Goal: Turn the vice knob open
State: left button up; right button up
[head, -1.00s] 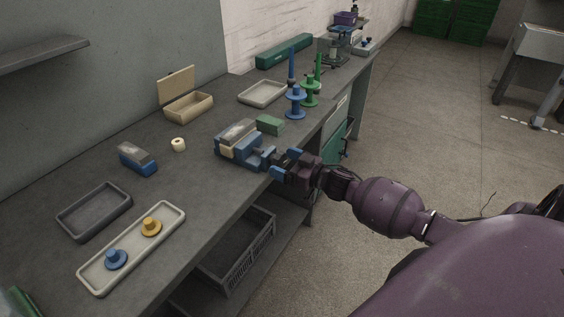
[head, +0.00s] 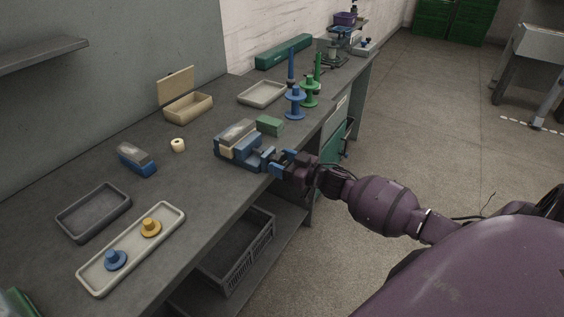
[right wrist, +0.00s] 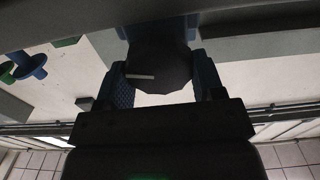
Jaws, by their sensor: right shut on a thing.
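The blue vice (head: 240,146) sits at the bench's front edge in the head view, with a pale block between its jaws. Its dark knob (right wrist: 158,70) shows in the right wrist view, with a light line on its face. My right gripper (head: 277,163) reaches in from the right and is shut on the knob. In the right wrist view its blue fingers (right wrist: 160,82) stand on both sides of the knob. In the head view the knob is mostly hidden by the fingers. My left gripper is not in view.
A green block (head: 270,125) lies just behind the vice. Blue (head: 295,104) and green (head: 311,94) spool stands are farther back. A pale tray (head: 132,250) with blue and yellow knobbed pieces lies at the front left. A grey crate (head: 238,250) is under the bench.

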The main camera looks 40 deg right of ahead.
jog(key=n+p, duration=0.1)
jog(key=n, duration=0.3)
jog(key=shift+a+n, duration=0.1)
jog(key=shift+n, duration=0.2)
jog(key=n, duration=0.4)
jog(key=shift+s+a+f+n, duration=0.1)
jog(key=shift+n, duration=0.2)
jog(key=n, duration=0.4)
jog(key=shift+f, duration=0.15)
jog(key=shift+n+b, duration=0.65)
jog(key=shift+n, duration=1.85)
jog(key=o, duration=0.9)
jog(key=shift+s, duration=0.1)
jog(key=v, duration=1)
jog(key=shift+s+f, duration=0.1)
jog(key=shift+s, duration=0.2)
